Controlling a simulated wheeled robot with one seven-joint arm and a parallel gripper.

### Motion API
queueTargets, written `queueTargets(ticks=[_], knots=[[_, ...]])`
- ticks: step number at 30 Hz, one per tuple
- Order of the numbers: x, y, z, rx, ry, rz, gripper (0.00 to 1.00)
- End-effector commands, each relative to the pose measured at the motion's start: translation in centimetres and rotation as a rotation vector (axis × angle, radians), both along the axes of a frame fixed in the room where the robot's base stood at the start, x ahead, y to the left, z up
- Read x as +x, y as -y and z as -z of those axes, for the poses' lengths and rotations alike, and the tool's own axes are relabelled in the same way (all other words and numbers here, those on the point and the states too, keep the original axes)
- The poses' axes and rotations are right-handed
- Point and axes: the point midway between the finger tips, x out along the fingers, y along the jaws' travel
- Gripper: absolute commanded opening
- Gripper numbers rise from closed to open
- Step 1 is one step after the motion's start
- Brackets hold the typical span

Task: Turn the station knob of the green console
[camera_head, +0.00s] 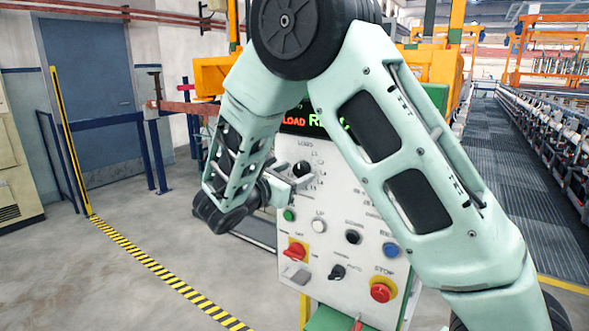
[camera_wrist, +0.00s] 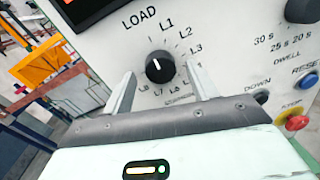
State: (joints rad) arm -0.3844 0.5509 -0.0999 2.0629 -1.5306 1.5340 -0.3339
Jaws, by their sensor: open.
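The station knob (camera_wrist: 158,67) is round and black with a white pointer mark, on the console's white panel. Labels LOAD, L1, L2, L3 and more ring it. Its mark points up, slightly left, roughly toward LOAD. In the head view the knob (camera_head: 302,168) sits high on the panel, below the lit display. The green console (camera_head: 330,318) shows green at its base. My gripper (camera_wrist: 159,72) is open, its fingers appearing left and right of the knob in the wrist view. Whether they touch it I cannot tell. In the head view my gripper (camera_head: 291,180) is partly hidden by my wrist.
The panel also carries a red STOP button (camera_head: 381,290), a blue RESET button (camera_head: 391,250), a red switch (camera_head: 295,250) and black knobs. A blue rail (camera_head: 150,150) stands at left. Open floor lies left of the console; racks line the right.

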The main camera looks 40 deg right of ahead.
Motion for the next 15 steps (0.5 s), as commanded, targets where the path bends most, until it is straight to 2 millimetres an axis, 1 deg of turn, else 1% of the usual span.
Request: queueTargets(ticks=[1, 4, 13, 14, 15], knots=[[0.1, 0.47, -0.07, -0.001, -0.001, 0.001, 0.58], [0.23, 0.93, -0.02, -0.001, -0.002, 0.001, 0.58], [0.28, 1.05, 0.04, 0.0, -0.001, 0.0, 0.58], [0.28, 1.05, 0.04, -0.001, -0.001, 0.0, 0.5], [0.28, 1.05, 0.04, 0.0, -0.001, 0.0, 0.39]])
